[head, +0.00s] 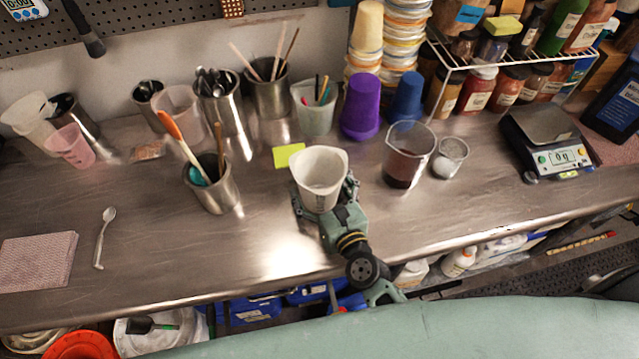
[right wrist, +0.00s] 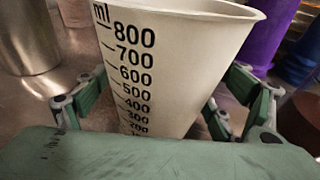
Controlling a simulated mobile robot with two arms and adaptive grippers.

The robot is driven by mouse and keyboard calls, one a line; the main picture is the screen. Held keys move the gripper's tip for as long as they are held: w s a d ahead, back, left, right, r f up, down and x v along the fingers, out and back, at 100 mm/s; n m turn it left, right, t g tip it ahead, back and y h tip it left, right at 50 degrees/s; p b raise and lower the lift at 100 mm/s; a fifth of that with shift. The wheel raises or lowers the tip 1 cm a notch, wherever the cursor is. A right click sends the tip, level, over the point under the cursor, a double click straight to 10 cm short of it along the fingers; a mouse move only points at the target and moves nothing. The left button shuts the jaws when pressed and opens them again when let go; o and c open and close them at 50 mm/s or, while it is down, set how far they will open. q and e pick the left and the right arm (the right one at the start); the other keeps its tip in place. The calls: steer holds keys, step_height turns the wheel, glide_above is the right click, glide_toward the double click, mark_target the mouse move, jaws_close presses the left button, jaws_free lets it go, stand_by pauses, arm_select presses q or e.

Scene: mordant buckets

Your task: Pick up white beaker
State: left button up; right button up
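The white beaker (head: 319,178) stands upright on the metal bench near the middle of the head view. In the right wrist view the white beaker (right wrist: 175,60) fills the centre, with a black ml scale up to 800 facing the camera. My right gripper (head: 325,199) is at the beaker's near side, with one finger on each side of it. In the right wrist view my right gripper (right wrist: 168,95) looks open around the beaker; the fingers do not look clamped on its wall. The fingertips are partly hidden behind the beaker. My left gripper is not in view.
A steel cup with brushes (head: 214,188) stands left of the beaker. A glass beaker of dark liquid (head: 407,160) and a small cup (head: 450,158) stand right. A yellow note (head: 289,155) lies behind. A scale (head: 548,140) is farther right. The bench front is clear.

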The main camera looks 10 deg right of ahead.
steer(key=c, duration=1.5)
steer(key=shift+r, duration=0.1)
steer(key=shift+c, duration=0.4)
steer(key=shift+r, duration=0.2)
